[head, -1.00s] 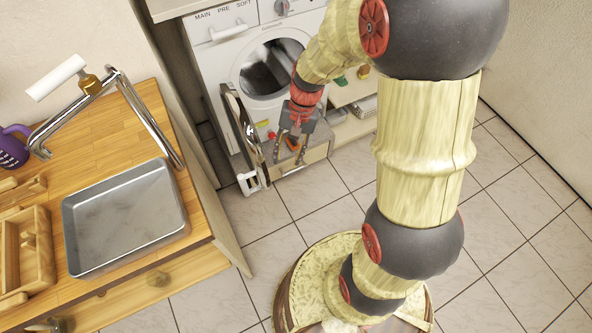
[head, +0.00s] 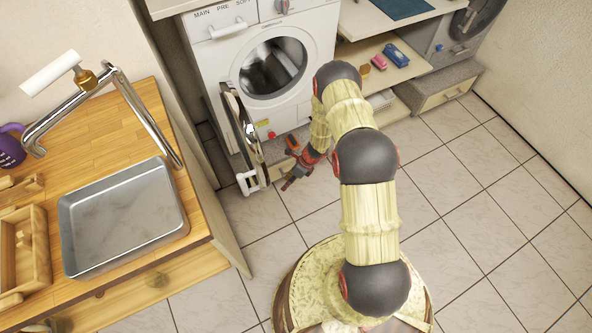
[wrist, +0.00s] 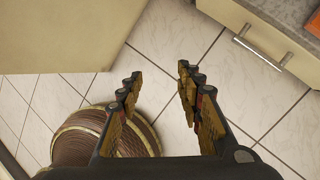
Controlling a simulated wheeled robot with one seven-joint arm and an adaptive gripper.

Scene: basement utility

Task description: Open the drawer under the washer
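The white washer (head: 238,75) stands at the back with its round door swung open to the left. Under it is a low base with a drawer (head: 283,172), mostly hidden by my arm in the head view. The wrist view shows a beige drawer front (wrist: 285,62) at upper right with a metal bar handle (wrist: 262,47); it looks shut. My gripper (head: 288,184) is low in front of the washer base. In the wrist view my gripper (wrist: 160,80) is open and empty, its fingers over floor tiles, left of the handle and apart from it.
A wooden counter (head: 120,125) with a metal sink (head: 125,220) is on the left; its cabinet side (wrist: 65,35) is close in the wrist view. The open washer door (head: 243,125) juts out beside my gripper. Another low drawer (head: 447,97) is at right. Floor at right is clear.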

